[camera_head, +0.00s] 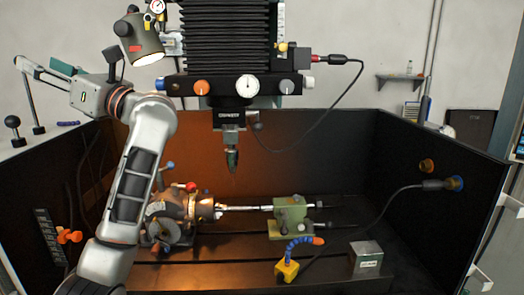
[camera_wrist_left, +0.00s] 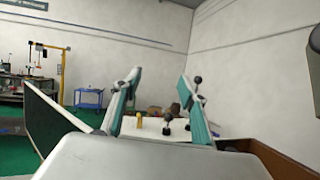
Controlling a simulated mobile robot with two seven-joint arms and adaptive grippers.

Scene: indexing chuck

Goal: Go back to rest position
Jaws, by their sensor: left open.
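My left arm rises at the left of the head view and bends over the left wall of the machine enclosure. Its left gripper (camera_head: 42,78) points left, outside the enclosure and well clear of the indexing chuck. In the left wrist view, the left gripper (camera_wrist_left: 158,95) shows two teal fingers standing wide apart with nothing held between them. The copper-coloured indexing chuck (camera_head: 202,206) sits on the machine bed, partly hidden by my arm. A shiny rod (camera_head: 245,208) runs from it to the green tailstock (camera_head: 291,212). My right gripper is not in view.
The machine head (camera_head: 232,88) hangs above the bed, with a lamp (camera_head: 139,38) near my left wrist. Dark walls (camera_head: 435,170) enclose the bed. A metal block (camera_head: 366,257) and a blue hose on a yellow base (camera_head: 287,271) stand at the front right.

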